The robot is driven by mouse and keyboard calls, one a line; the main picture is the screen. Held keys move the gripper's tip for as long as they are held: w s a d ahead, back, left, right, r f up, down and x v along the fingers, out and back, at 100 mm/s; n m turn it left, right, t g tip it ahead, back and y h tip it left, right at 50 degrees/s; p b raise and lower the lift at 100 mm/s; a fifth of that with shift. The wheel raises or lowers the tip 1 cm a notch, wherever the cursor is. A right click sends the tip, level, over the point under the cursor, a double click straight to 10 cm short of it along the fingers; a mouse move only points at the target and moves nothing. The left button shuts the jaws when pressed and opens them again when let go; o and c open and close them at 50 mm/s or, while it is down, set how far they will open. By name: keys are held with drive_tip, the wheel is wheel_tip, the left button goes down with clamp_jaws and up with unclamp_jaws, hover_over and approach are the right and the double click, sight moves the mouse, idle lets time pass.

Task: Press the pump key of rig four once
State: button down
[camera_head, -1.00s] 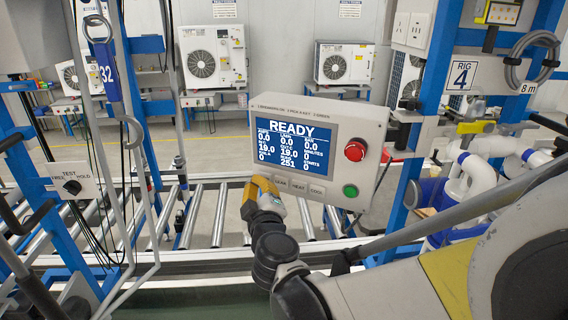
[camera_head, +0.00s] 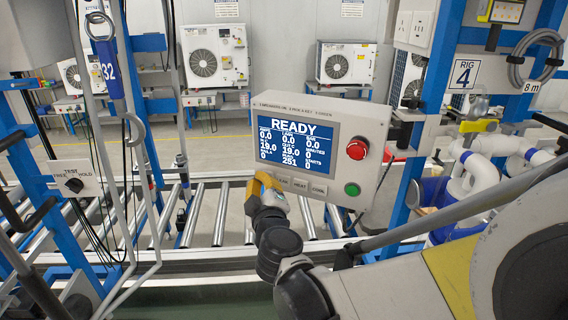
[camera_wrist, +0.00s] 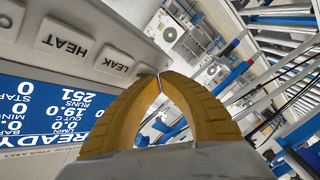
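The rig's console (camera_head: 375,130) carries a blue screen (camera_head: 290,148) reading READY. A row of pale keys runs under it: LEAK, partly covered, HEAT (camera_head: 300,187) and COOL (camera_head: 319,190). In the wrist view LEAK (camera_wrist: 117,66) and HEAT (camera_wrist: 68,46) show upside down. Another key (camera_wrist: 146,69) beyond LEAK is mostly behind my fingers; its label is hidden. My gripper (camera_head: 262,180) is at the left end of the row. Its yellow fingers meet at the tips (camera_wrist: 158,79), with nothing between them. I cannot tell whether the tips touch the key.
A RIG 4 sign (camera_head: 464,75) hangs on the blue post at right. A red button (camera_head: 357,149) and a green button (camera_head: 352,189) sit on the console's right side. A roller conveyor (camera_head: 220,215) runs behind. A hook (camera_head: 135,130) hangs at left.

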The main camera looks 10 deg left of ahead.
drive_tip(key=shift+w, duration=0.2)
idle(0.6)
drive_tip(key=shift+s+a, duration=0.15)
drive_tip(key=shift+s, duration=0.75)
drive_tip(key=s, duration=0.2)
drive_tip(key=s+a, duration=0.1)
drive_tip(key=s, duration=0.1)
drive_tip(key=shift+s+a+b, duration=0.2)
drive_tip(key=shift+s+b, duration=0.1)
drive_tip(key=shift+s, duration=0.1)
